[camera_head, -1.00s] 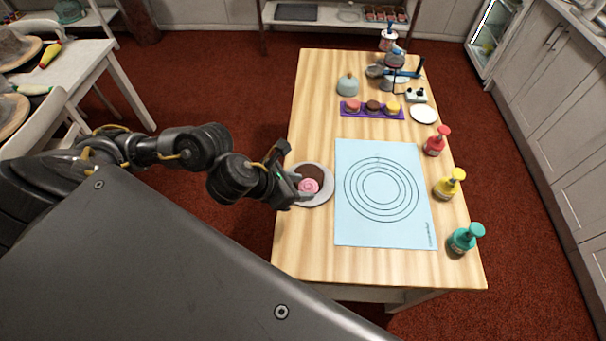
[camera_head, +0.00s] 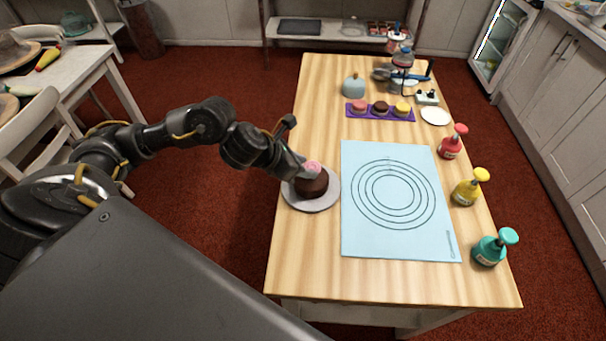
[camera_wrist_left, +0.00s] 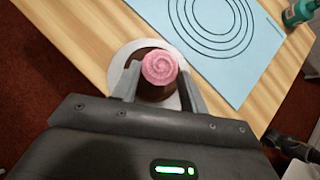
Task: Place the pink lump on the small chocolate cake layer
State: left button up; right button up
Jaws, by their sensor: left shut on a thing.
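The pink lump (camera_head: 312,167) is a swirled piece that also shows in the left wrist view (camera_wrist_left: 159,67). My left gripper (camera_head: 306,172) is shut on it and holds it at the small chocolate cake layer (camera_head: 313,187). In the wrist view the fingers lie on either side of the lump, with brown cake (camera_wrist_left: 153,91) below it. I cannot tell whether lump and cake touch. The cake is on a round grey plate (camera_head: 322,202) at the table's left edge.
A blue mat with rings (camera_head: 355,240) lies right of the plate. Red (camera_head: 452,146), yellow (camera_head: 468,190) and teal (camera_head: 492,250) pump bottles line the right edge. A purple tray (camera_head: 370,113) with small cakes and a pale domed thing (camera_head: 353,87) are further back.

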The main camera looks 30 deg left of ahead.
aim_at(303, 180)
pick_arm(q)
jog(key=shift+w+a+f, duration=0.1)
jog(key=shift+w+f, duration=0.05)
jog(key=shift+f, duration=0.15)
jog(key=shift+w+a+f, duration=0.1)
jog(key=shift+f, duration=1.45)
jog(key=shift+f+b, duration=0.2)
jog(key=shift+b, duration=0.25)
jog(key=o, duration=1)
jog(key=shift+c, duration=0.2)
jog(key=shift+r, duration=0.1)
